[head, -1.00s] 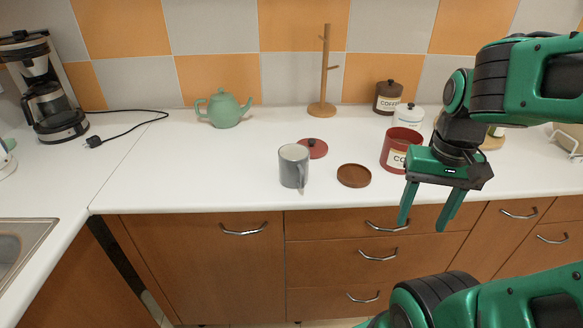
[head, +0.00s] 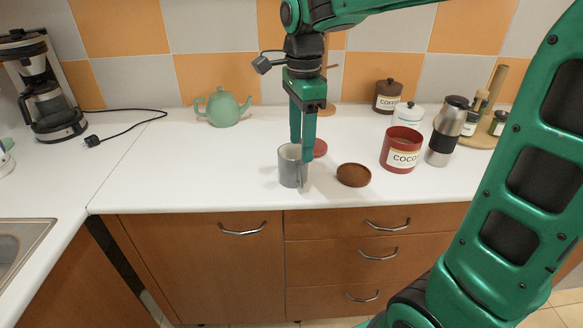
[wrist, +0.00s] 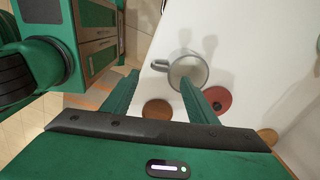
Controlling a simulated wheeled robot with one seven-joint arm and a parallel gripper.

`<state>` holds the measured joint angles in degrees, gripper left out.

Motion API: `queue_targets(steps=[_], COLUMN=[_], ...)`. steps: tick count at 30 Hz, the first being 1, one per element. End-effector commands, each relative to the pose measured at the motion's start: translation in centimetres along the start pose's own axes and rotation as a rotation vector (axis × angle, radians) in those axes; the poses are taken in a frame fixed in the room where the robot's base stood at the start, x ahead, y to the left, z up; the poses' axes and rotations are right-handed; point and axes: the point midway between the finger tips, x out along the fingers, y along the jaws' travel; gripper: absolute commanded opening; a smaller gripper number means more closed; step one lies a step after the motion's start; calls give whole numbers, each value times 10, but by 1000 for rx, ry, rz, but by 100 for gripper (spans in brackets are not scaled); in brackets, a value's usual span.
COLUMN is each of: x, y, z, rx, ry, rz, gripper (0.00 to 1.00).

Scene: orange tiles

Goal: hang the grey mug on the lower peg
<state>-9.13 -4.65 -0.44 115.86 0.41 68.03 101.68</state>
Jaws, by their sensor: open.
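The grey mug (head: 291,168) stands upright on the white counter near its front edge, with its handle toward the front right. The wrist view shows the mug (wrist: 190,70) from above, empty, with its handle to the left. My gripper (head: 303,150) is open and points down just above the mug's right rim. In the wrist view the fingers (wrist: 163,88) are apart, with the mug beyond their tips and nothing between them. The wooden mug stand (head: 325,72) is behind my gripper at the back; its pegs are mostly hidden.
A red lid (head: 320,148) and a brown lid (head: 354,175) lie right of the mug. A red cocoa canister (head: 400,149) and a steel flask (head: 447,131) stand further right. A green teapot (head: 223,108) is back left. The counter left of the mug is clear.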

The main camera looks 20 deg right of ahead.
Motion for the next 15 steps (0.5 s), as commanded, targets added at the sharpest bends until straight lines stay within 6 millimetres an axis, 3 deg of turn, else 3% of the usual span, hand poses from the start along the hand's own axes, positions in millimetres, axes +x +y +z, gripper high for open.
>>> queue_targets(steps=[9,15], x=[41,54], y=[0,0], z=[1,1], rx=[9,9], ry=[0,0], rz=[3,2], gripper=[53,53])
